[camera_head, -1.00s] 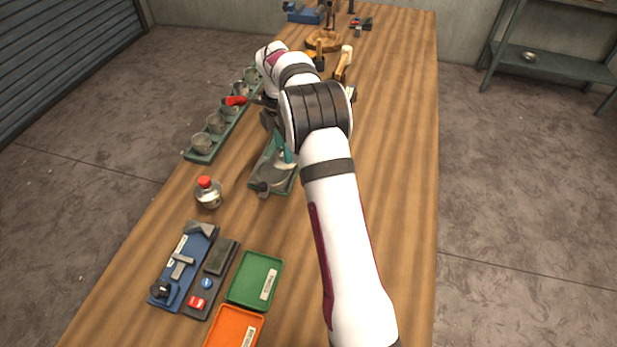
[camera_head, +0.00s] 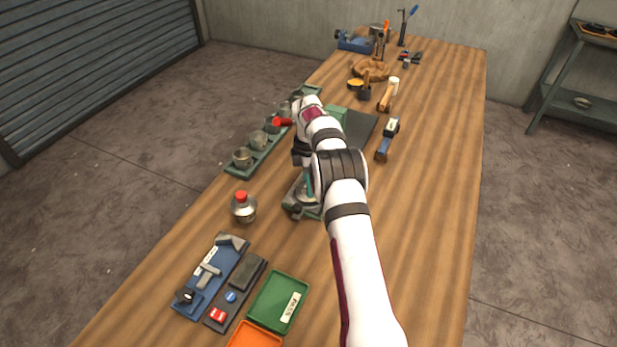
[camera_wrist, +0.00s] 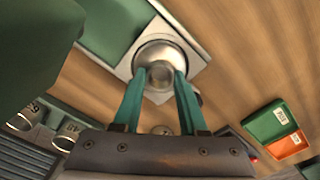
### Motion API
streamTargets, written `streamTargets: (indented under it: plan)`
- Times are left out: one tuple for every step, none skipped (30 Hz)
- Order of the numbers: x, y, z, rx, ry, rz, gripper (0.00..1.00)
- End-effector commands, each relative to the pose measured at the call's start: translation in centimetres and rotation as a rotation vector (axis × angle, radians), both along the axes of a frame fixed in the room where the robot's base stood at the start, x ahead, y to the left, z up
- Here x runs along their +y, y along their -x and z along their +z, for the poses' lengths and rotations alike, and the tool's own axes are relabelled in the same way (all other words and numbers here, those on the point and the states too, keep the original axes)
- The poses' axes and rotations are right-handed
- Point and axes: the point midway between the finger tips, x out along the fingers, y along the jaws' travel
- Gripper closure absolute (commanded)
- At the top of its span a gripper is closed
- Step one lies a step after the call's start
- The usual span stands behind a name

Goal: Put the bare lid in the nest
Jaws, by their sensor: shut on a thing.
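My gripper (camera_wrist: 161,78) has teal fingers, pointing down and closed on a small round metal piece (camera_wrist: 160,72), seemingly the bare lid. Just under and around it is a wider round silver dish shape (camera_wrist: 158,50) on a pale grey plate (camera_wrist: 193,62). I cannot tell whether the held piece touches the dish. In the head view my gripper (camera_head: 309,187) is low over a grey-green tray (camera_head: 291,202), and my arm hides most of the work there. Which part is the nest is not clear.
A row of metal cups stands in a green rack (camera_head: 236,171) on the left. A metal pot with a red top (camera_head: 243,207) stands nearby. A blue tool tray (camera_head: 205,290), a green tray (camera_head: 279,302) and an orange tray (camera_head: 254,338) lie in front.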

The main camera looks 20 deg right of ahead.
Motion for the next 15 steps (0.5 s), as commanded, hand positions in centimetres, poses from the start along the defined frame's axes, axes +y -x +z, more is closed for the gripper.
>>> streamTargets:
  plan:
    - [0.00, 0.00, -0.02, 0.000, 0.000, 0.000, 1.00]
    - [0.00, 0.00, -0.02, 0.000, 0.000, 0.000, 1.00]
    - [0.00, 0.00, -0.01, 0.000, 0.000, 0.000, 1.00]
    - [0.00, 0.00, -0.01, 0.000, 0.000, 0.000, 1.00]
    - [0.00, 0.00, 0.00, 0.000, 0.000, 0.000, 1.00]
    - [0.00, 0.00, 0.01, 0.000, 0.000, 0.000, 1.00]
    - [0.00, 0.00, 0.01, 0.000, 0.000, 0.000, 1.00]
    - [0.00, 0.00, 0.00, 0.000, 0.000, 0.000, 1.00]
    - [0.00, 0.00, -0.04, 0.000, 0.000, 0.000, 1.00]
    - [0.00, 0.01, -0.08, 0.000, 0.000, 0.000, 1.00]
    - [0.00, 0.01, -0.13, 0.000, 0.000, 0.000, 1.00]
    - [0.01, 0.01, -0.22, 0.000, 0.000, 0.000, 1.00]
    - [0.02, 0.01, -0.30, 0.001, 0.000, 0.000, 1.00]
    - [0.02, 0.01, -0.37, 0.001, 0.000, 0.000, 1.00]
    - [0.03, 0.01, -0.45, 0.001, 0.000, 0.000, 1.00]
